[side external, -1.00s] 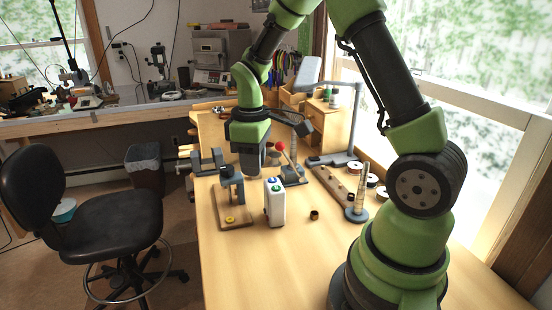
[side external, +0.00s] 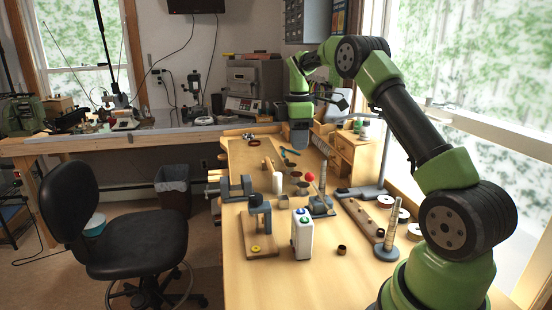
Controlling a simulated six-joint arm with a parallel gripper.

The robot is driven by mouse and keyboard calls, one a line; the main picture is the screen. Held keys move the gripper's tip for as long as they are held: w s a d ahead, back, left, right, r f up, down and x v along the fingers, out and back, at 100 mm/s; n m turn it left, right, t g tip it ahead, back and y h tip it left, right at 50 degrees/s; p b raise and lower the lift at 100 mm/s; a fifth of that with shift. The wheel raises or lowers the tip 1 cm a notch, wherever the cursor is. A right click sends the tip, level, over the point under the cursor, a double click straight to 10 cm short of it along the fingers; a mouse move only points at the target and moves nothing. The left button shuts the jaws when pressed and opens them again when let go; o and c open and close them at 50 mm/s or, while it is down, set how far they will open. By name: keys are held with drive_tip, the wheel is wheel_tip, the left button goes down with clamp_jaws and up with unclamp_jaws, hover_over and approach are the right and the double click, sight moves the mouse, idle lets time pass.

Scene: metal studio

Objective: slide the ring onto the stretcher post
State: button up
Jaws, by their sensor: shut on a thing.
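My gripper (side external: 299,140) is small and far off, above the back part of the bench. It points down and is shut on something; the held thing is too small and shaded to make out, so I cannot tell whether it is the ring. The stretcher (side external: 320,208) stands mid-bench, nearer the camera than my gripper, with a red ball (side external: 310,177) on its lever. An upright tapered post (side external: 322,182) shows there, with nothing clearly around it. A small dark brown ring-like piece (side external: 342,250) lies on the bench in front, apart from my gripper.
A white box with coloured buttons (side external: 302,234) and a small press (side external: 258,225) stand at the front left. A tapered mandrel (side external: 390,236) on a round base stands right, beside a wooden strip (side external: 361,219) and spools. A lamp base (side external: 362,192) is behind.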

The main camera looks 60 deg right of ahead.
drive_tip(key=s+d, duration=0.1)
drive_tip(key=d, duration=0.1)
drive_tip(key=s+d+n, duration=0.1)
drive_tip(key=d, duration=0.2)
drive_tip(key=s+d+r+n, duration=0.1)
drive_tip(key=d, duration=0.2)
drive_tip(key=shift+s, duration=0.15)
drive_tip(key=shift+f, duration=2.4)
drive_tip(key=shift+f, duration=1.65)
drive_tip(key=o, duration=1)
drive_tip(key=shift+c, duration=0.2)
wheel_tip(320, 180, up, 10)
drive_tip(key=shift+f, duration=0.2)
drive_tip(key=shift+r, duration=0.2)
